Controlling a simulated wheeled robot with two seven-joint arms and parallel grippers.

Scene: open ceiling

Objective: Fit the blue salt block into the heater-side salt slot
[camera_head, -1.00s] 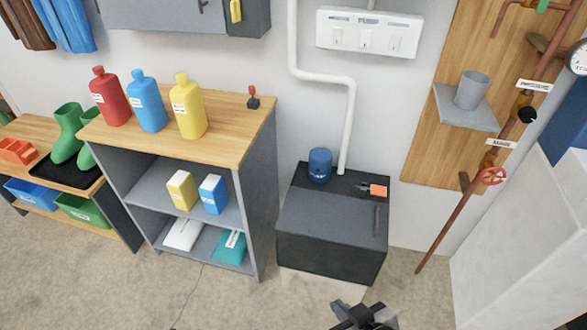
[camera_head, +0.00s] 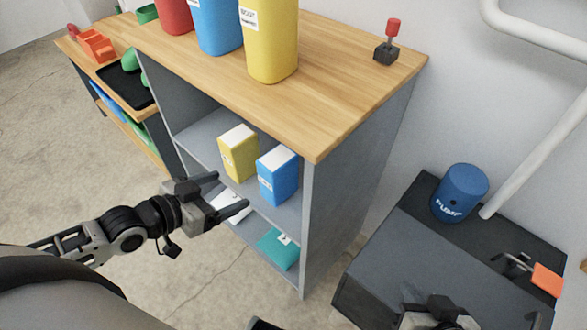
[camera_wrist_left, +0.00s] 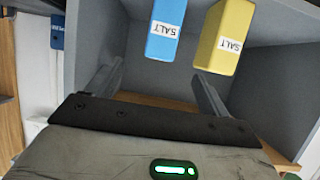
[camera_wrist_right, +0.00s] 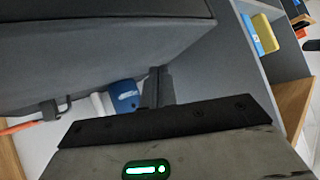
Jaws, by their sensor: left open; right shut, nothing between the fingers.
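The blue salt block (camera_head: 278,176) stands upright on the upper grey shelf of the cabinet, beside a yellow salt block (camera_head: 238,153). In the left wrist view the blue block (camera_wrist_left: 165,30) and yellow block (camera_wrist_left: 223,38) are beyond the fingers, apart from them. My left gripper (camera_head: 232,193) is open and empty just in front of the shelf, pointing toward the blocks. My right gripper (camera_wrist_right: 157,87) is shut and empty beside the dark box; in the head view it is partly visible at the bottom right. I cannot make out a salt slot.
The dark box (camera_head: 440,262) carries a blue pump (camera_head: 460,192) and an orange-handled fitting (camera_head: 546,279). The wooden top (camera_head: 330,60) holds large bottles and a red-knobbed switch (camera_head: 388,42). A teal packet (camera_head: 279,248) lies on the lower shelf. Floor left of the cabinet is clear.

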